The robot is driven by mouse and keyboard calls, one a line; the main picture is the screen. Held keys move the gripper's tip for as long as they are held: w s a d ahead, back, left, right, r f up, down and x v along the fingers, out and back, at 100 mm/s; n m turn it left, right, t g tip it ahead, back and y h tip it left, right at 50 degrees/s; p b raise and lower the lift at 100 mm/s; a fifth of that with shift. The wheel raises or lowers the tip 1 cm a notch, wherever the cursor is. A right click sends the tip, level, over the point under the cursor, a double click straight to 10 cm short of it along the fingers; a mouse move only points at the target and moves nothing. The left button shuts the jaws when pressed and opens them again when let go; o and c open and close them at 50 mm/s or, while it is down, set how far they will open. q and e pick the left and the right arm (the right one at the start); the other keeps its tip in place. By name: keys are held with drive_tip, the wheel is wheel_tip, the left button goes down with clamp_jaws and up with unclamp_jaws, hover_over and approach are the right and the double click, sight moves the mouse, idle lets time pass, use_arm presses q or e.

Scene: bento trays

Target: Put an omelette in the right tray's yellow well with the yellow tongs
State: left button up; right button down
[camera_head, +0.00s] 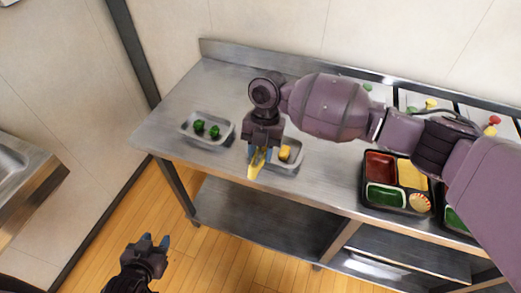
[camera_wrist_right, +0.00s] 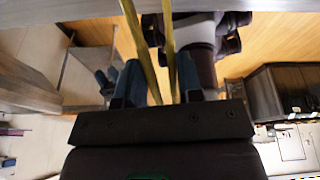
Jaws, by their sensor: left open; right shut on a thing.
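My right gripper (camera_head: 261,153) is shut on the yellow tongs (camera_head: 255,168), which point down over the left end of a metal tray (camera_head: 294,165). A yellow omelette (camera_head: 285,152) lies in that tray, just right of the tongs. The tongs' two arms also show in the right wrist view (camera_wrist_right: 133,32), between my blue fingertips (camera_wrist_right: 160,85). A black bento tray (camera_head: 368,201) has red, yellow (camera_head: 411,174) and green wells. Another bento tray (camera_head: 452,222) is mostly hidden behind my right arm. My left gripper (camera_head: 155,240) is open and empty, low over the floor.
A metal tray (camera_head: 188,131) with green broccoli pieces stands left on the steel counter (camera_head: 330,180). A round striped piece (camera_head: 420,202) sits in the nearer bento tray. Several colour-topped items, including one with a red top (camera_head: 494,120), stand at the back right.

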wheel_tip(320, 180, up, 22)
drive_tip(key=p, duration=0.8)
idle(1.1)
drive_tip(key=shift+d, duration=0.1)
